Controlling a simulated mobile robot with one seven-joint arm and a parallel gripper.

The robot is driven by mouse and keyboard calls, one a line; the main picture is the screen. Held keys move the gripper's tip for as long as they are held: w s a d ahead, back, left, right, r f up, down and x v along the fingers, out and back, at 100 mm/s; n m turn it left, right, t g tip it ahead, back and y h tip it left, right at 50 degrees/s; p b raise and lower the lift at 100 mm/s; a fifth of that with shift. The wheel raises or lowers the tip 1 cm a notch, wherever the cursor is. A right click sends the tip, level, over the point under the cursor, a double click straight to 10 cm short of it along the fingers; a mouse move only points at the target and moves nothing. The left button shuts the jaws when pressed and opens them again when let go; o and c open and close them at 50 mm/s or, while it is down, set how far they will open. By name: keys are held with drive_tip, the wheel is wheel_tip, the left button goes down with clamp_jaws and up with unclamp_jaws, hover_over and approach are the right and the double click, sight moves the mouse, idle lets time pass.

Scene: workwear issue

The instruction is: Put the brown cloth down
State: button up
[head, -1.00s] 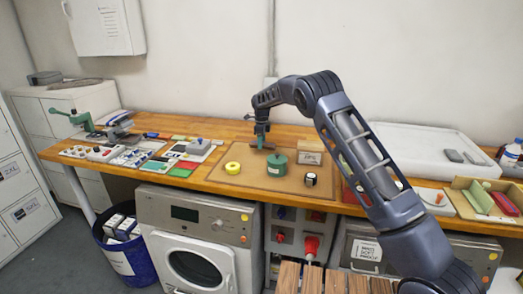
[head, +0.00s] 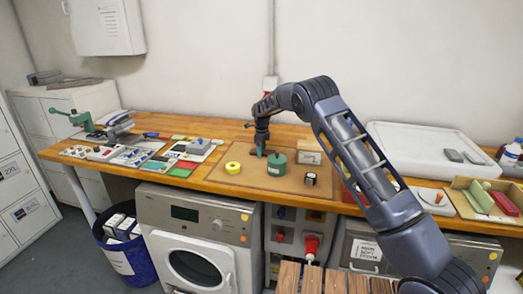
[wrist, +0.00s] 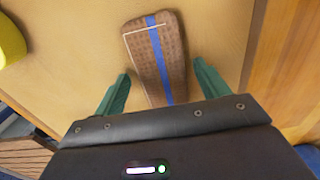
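The brown cloth (wrist: 150,42), with a blue stripe and a pale line, lies on the tan board (wrist: 92,35) in the wrist view. Its near end is between the green fingers of my gripper (wrist: 161,70), with a visible gap on each side. The fingers are open and apart from the cloth. In the head view my gripper (head: 261,150) is low over the tan board (head: 225,181) on the bench, and I cannot make out the cloth there.
A green canister (head: 277,164) stands close to the right of my gripper. A yellow roll (head: 233,167) is to its left, and a small black-and-white item (head: 311,179) is at the front right. A small wooden box (head: 309,157) stands behind. The board's front left is clear.

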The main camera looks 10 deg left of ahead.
drive_tip(key=shift+r, duration=0.1)
wheel_tip(320, 180, up, 11)
drive_tip(key=d+r+n, duration=0.2)
drive_tip(key=d+r, duration=0.7)
drive_tip(key=d, duration=0.1)
drive_tip(key=s+d+r+n+t, duration=0.15)
drive_tip(key=s+d+r, duration=0.3)
drive_tip(key=d, duration=0.45)
drive_tip(key=s+d+r+n+y, duration=0.1)
drive_tip(key=s+d+r+n, duration=0.25)
drive_tip(key=d+r, duration=0.4)
drive_tip(key=s+d+r+n, duration=0.1)
drive_tip(key=s+d+r, duration=0.3)
drive_tip(key=d, duration=0.7)
drive_tip(key=s+d+n+t, duration=0.1)
drive_tip(key=s+d+n, duration=0.1)
drive_tip(key=s+d, duration=0.55)
drive_tip(key=s+d+n+t, duration=0.1)
drive_tip(key=s+d+n, duration=0.3)
drive_tip(key=s, duration=0.7)
drive_tip(key=s+d+f+n, duration=0.2)
drive_tip(key=s+d+f, duration=0.1)
drive_tip(key=s, duration=0.5)
drive_tip(key=s+d+f+n+t+h, duration=0.1)
drive_tip(key=s+d+f, duration=0.3)
drive_tip(key=s, duration=0.5)
drive_tip(key=shift+s+d+f+n, duration=0.3)
drive_tip(key=shift+d+n, duration=0.1)
drive_tip(key=shift+n, duration=0.1)
